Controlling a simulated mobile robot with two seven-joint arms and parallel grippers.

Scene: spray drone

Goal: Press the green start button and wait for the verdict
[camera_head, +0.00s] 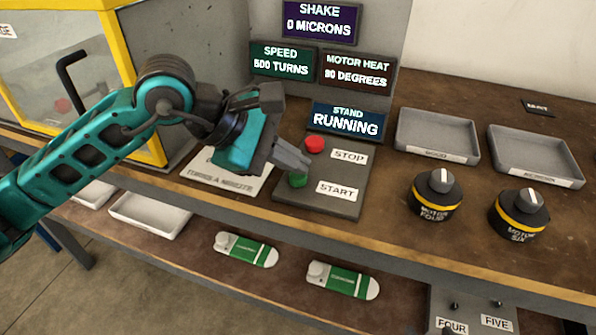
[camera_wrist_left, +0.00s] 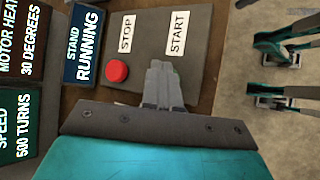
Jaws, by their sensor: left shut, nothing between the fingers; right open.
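The green start button (camera_head: 297,181) sits on a dark control plate (camera_head: 345,205) beside the START label. The red stop button (camera_head: 314,144) is behind it, and it also shows in the left wrist view (camera_wrist_left: 117,71). My left gripper (camera_head: 304,165) is shut and empty, its fingertips at the green button; I cannot tell whether they touch it. The stand display (camera_head: 347,122) reads RUNNING.
Displays read shake 0 microns (camera_head: 319,22), speed 500 turns (camera_head: 282,62) and motor heat 30 degrees (camera_head: 356,72). Two grey trays (camera_head: 437,150) (camera_head: 535,170) and two black motors (camera_head: 437,195) (camera_head: 519,212) stand to the right. A yellow-framed enclosure (camera_head: 140,85) stands left.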

